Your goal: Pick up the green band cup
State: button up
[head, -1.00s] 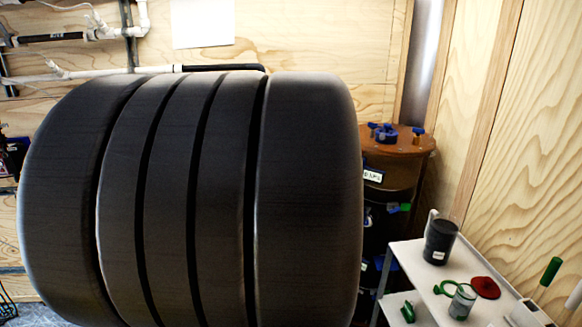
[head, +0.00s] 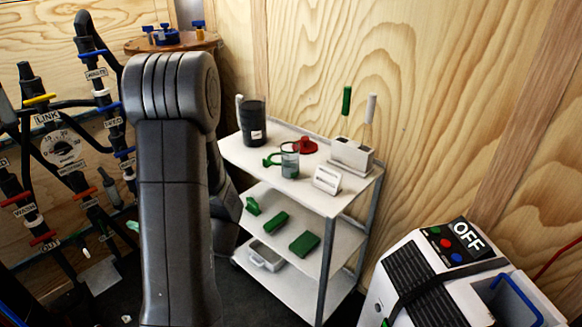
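A small see-through cup (head: 290,163) with green on it stands upright on the top shelf of the white cart (head: 345,197). A green loop or handle (head: 271,160) shows at its left side; I cannot tell whether it is joined to the cup. My grey arm rises in the left middle of the head view, left of the cart and apart from the cup. My gripper is not in view.
A dark mug (head: 252,124), red item (head: 305,146), white card (head: 327,179) and holder (head: 352,155) with two handled tools share the top shelf. Green items (head: 304,243) lie below. A white machine marked OFF (head: 450,280) stands right; pipes and valves (head: 68,150) are left.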

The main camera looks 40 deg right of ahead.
aim_at(290, 161)
jog(key=i+z, duration=0.15)
jog(key=z, duration=1.6)
jog(key=i+j+z, duration=0.15)
jog(key=j, duration=0.2)
jog(key=i+j+z, duration=0.15)
jog(key=j, duration=0.2)
